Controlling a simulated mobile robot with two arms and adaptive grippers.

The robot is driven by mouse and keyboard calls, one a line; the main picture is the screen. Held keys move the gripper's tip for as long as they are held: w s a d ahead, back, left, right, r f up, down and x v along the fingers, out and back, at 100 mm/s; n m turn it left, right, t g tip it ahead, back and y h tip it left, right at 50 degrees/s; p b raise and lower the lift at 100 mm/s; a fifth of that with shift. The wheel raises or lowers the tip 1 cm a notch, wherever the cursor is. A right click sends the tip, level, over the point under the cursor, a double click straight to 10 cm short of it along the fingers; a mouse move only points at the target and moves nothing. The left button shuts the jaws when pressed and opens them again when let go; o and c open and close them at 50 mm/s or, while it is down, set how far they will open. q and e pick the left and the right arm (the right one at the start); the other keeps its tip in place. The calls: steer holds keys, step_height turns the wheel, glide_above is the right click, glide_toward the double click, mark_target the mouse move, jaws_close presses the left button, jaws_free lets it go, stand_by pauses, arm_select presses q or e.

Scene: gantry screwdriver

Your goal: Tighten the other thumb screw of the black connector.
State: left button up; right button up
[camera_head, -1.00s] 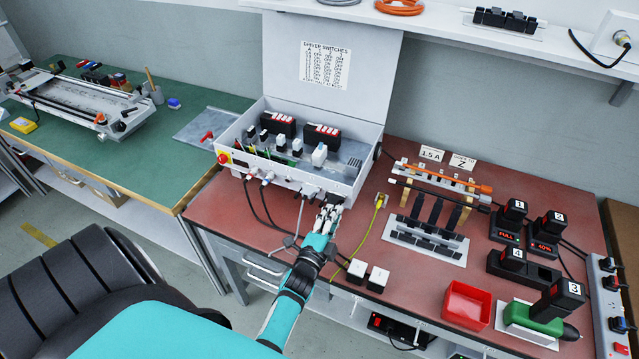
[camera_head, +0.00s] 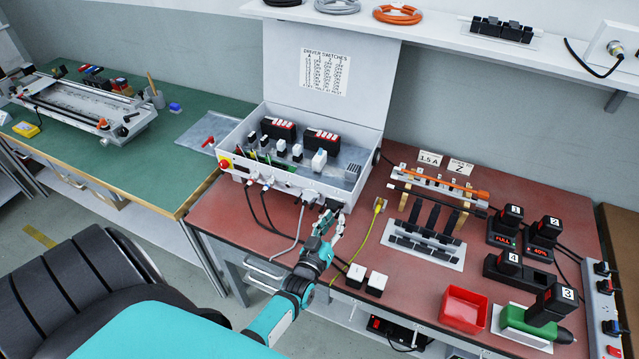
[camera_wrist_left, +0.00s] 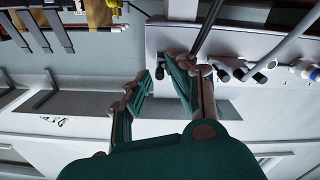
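The black connector (camera_head: 333,204) sits at the right end of the front face of the grey control box (camera_head: 290,184). Its thumb screws are too small to tell apart in the head view. My left gripper (camera_head: 333,222) is just in front of and below the connector, with its fingers apart. In the left wrist view the fingers (camera_wrist_left: 158,75) are spread, with a small dark knob (camera_wrist_left: 160,71) showing beyond the gap between the tips. I cannot tell whether a finger touches it. Part of the connector is hidden behind the fingers. My right gripper is not in view.
Grey and black cables (camera_head: 300,218) hang from the box front left of my gripper. A yellow cable (camera_head: 366,235) runs close on its right. A black-pronged rack (camera_head: 425,245) is farther right.

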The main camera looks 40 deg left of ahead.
arm_select(q)
steer(key=n+b, duration=0.1)
steer(key=n, duration=0.4)
steer(key=shift+f, duration=0.15)
steer(key=n+b, duration=0.1)
steer(key=n, duration=0.3)
steer(key=shift+n, duration=1)
steer(key=shift+c, duration=0.2)
jaws_close()
